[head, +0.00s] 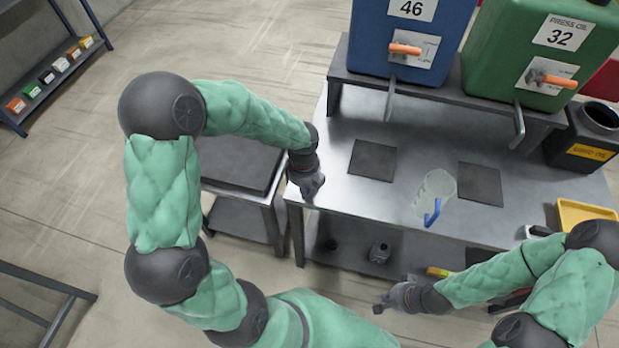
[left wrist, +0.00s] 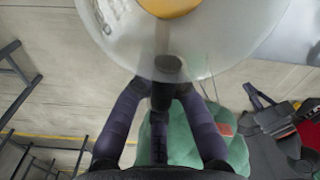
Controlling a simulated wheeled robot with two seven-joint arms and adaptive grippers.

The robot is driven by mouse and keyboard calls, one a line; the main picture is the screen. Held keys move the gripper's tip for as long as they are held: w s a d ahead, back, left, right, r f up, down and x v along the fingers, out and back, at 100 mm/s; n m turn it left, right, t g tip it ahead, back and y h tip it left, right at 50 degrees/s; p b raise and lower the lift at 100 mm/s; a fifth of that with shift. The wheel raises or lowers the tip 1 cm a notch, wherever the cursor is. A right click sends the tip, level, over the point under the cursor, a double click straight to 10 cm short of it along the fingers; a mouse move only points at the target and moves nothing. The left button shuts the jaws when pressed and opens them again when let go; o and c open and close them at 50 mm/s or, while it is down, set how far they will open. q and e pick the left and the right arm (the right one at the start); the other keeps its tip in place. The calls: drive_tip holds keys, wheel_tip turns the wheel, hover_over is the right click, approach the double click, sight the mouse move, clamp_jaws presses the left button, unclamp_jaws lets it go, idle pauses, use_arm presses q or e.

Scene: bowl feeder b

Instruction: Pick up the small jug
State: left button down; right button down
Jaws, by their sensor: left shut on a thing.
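My left gripper (head: 312,188) is over the left end of the steel table in the head view. In the left wrist view, its fingers (left wrist: 165,95) are shut on the dark handle of a clear, rounded vessel, which I take as the small jug (left wrist: 205,50). A yellow-orange patch shows in or through it. In the head view I cannot make out this jug at the gripper. Another clear jug (head: 437,188) with a blue handle stands on the table, apart from both grippers. My right gripper (head: 385,301) is in front of the table, its fingers too small to read.
A blue tank (head: 372,45) and a green tank (head: 500,55) with orange-handled taps stand on a raised shelf. Two dark mats (head: 373,160) (head: 480,184) lie below. A yellow tray (head: 577,212) and a dark container (head: 588,140) are at right. A low cart (head: 240,165) stands left.

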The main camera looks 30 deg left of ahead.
use_arm(q)
drive_tip(key=shift+w+r+p, duration=0.1)
drive_tip(key=shift+r+p, duration=0.35)
drive_tip(key=shift+r, duration=0.35)
drive_tip(key=w+d+r+p, duration=0.5)
drive_tip(key=w+d+r, duration=0.3)
drive_tip(key=d+r, duration=0.3)
drive_tip(key=shift+w+r, duration=0.2)
drive_tip(key=shift+w, duration=0.05)
